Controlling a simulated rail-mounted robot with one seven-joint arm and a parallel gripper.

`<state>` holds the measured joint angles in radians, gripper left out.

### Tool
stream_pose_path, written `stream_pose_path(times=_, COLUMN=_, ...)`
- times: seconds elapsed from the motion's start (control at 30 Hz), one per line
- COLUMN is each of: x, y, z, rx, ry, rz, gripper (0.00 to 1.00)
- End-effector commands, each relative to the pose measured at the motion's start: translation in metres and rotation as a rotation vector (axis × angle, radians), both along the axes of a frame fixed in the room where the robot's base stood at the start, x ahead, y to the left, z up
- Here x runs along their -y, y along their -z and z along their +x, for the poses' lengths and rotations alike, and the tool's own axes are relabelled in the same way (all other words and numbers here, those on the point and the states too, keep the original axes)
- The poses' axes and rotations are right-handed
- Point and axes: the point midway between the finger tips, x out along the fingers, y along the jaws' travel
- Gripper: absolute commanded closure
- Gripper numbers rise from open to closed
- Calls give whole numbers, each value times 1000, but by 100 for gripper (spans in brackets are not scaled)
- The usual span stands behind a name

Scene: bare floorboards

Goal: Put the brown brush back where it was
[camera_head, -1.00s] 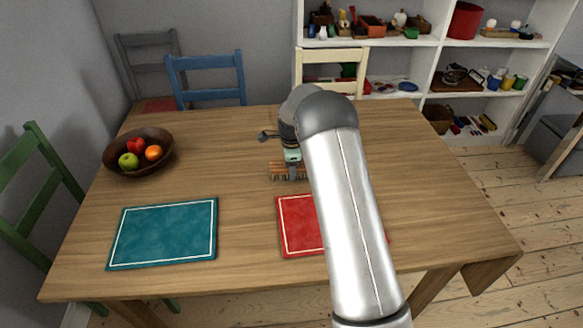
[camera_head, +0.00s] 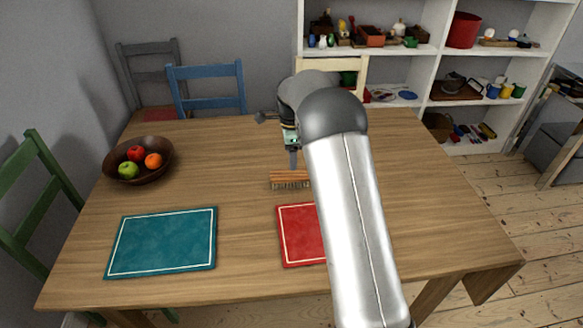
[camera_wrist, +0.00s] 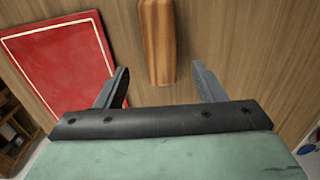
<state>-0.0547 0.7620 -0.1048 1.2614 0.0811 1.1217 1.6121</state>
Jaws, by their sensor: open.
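The brown brush (camera_head: 289,178) rests bristles down on the wooden table, just behind the red mat (camera_head: 301,236). My arm hides part of the red mat in the head view. My gripper (camera_head: 293,160) is raised above the brush, apart from it. In the wrist view, the wooden back of the brush (camera_wrist: 157,42) lies beyond my open fingers (camera_wrist: 162,88), roughly in line with the gap between them. Nothing is between the fingertips. The red mat (camera_wrist: 62,68) shows at the left of that view.
A teal mat (camera_head: 162,242) lies at the table's front left. A bowl (camera_head: 139,172) with several fruits stands at the left. Chairs surround the table, and white shelves (camera_head: 432,50) with many items stand behind. The table (camera_head: 225,150) is bare between the bowl and the brush.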

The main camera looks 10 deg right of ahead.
Motion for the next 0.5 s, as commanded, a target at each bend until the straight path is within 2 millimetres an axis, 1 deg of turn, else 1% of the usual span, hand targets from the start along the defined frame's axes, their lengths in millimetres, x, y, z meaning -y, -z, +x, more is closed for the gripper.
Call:
stream_pose_path(times=0.03, x=0, y=-8, z=1, rx=2, ry=0, rz=0, gripper=37)
stream_pose_path(times=0.1, x=0, y=-16, z=0, rx=1, ry=0, rz=-1, gripper=37)
stream_pose_path(times=0.2, x=0, y=-23, z=0, rx=1, ry=0, rz=-1, gripper=37)
stream_pose_path(times=0.5, x=0, y=-26, z=0, rx=0, ry=0, rz=-1, gripper=37)
